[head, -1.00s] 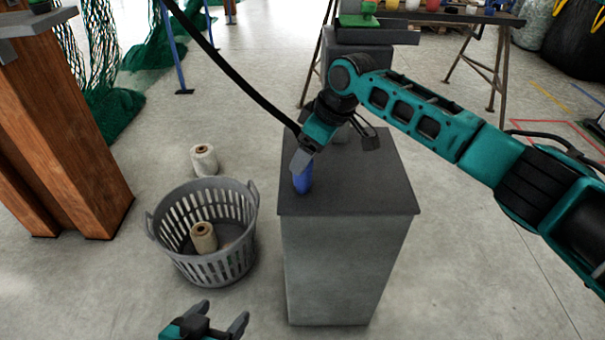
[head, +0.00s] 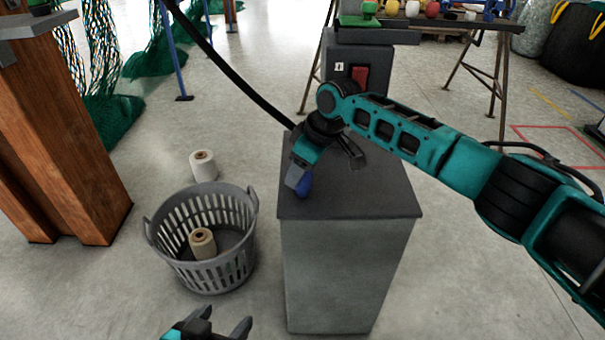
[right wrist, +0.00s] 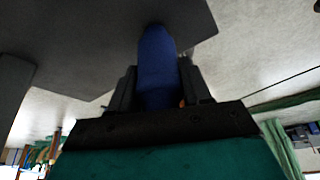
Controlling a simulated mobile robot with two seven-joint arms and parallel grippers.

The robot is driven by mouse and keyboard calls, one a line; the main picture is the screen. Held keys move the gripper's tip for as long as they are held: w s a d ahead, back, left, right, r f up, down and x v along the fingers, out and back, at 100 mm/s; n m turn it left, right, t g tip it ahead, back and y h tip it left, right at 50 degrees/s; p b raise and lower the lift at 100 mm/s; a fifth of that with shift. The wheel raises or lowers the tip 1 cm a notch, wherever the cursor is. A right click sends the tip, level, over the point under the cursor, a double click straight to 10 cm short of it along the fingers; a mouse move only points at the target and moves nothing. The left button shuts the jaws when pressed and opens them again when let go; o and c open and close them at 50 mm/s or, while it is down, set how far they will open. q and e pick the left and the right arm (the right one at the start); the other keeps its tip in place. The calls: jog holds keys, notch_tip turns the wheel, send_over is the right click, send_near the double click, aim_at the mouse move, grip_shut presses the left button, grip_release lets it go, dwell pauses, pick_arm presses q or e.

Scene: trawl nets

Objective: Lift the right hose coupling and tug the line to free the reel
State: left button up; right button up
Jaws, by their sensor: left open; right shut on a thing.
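My right gripper (head: 298,176) is shut on a blue piece (head: 305,187), which I take for the hose coupling, at the left edge of the grey pedestal's dark top (head: 380,195). In the right wrist view the blue coupling (right wrist: 157,68) stands between the two fingers. I cannot tell whether it touches the pedestal. A black line (head: 238,82) runs from the top left down to my right gripper, where its end is hidden. My left gripper (head: 220,322) is open and empty at the bottom edge. I cannot make out a reel.
A grey slatted basket (head: 172,262) holding a cream spool (head: 202,243) stands left of the pedestal. A wooden post (head: 70,130) is at the left. A dark box with a red part (head: 360,77) is behind the pedestal.

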pick_arm(q)
jog(key=shift+a, duration=0.1)
pick_arm(e)
grip_shut()
